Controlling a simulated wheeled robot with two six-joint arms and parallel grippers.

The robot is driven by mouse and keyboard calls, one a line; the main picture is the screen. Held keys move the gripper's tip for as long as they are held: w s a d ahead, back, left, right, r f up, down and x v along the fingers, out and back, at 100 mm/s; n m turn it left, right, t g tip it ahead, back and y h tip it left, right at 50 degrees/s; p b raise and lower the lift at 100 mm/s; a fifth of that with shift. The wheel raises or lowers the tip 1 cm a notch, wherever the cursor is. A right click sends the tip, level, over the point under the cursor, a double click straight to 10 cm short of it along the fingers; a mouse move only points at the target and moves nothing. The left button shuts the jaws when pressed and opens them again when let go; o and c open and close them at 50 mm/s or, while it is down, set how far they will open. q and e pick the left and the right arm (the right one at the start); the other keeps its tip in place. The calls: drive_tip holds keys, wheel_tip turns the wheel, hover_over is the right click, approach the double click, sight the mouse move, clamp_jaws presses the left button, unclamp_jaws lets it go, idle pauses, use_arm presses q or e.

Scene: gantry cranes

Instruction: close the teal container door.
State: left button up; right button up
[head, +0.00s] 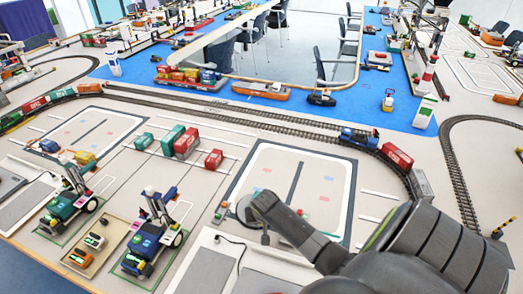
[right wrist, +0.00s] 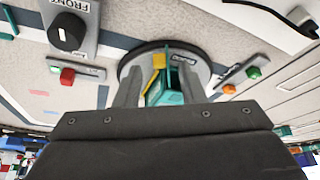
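In the right wrist view a small teal piece (right wrist: 166,93) with a yellow part (right wrist: 159,62) stands on a round grey base (right wrist: 203,62) with a dark label. The two fingers of my right gripper (right wrist: 160,88) reach down on either side of the teal piece, spread apart. I cannot tell whether either finger touches it. In the head view my right gripper (head: 248,211) is low at the near edge of the white-outlined pad, and it hides most of the round base. A door on the teal piece cannot be made out. My left gripper is not in view.
Beside the base are a panel with a black knob (right wrist: 68,32), a red button (right wrist: 67,76) and green (right wrist: 254,72) and orange buttons. Teal containers (head: 172,139) and red containers (head: 187,142) stand left of the pad.

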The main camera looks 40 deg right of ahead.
drive_tip(key=shift+x, duration=0.95)
drive_tip(key=shift+c, duration=0.2)
clamp_jaws()
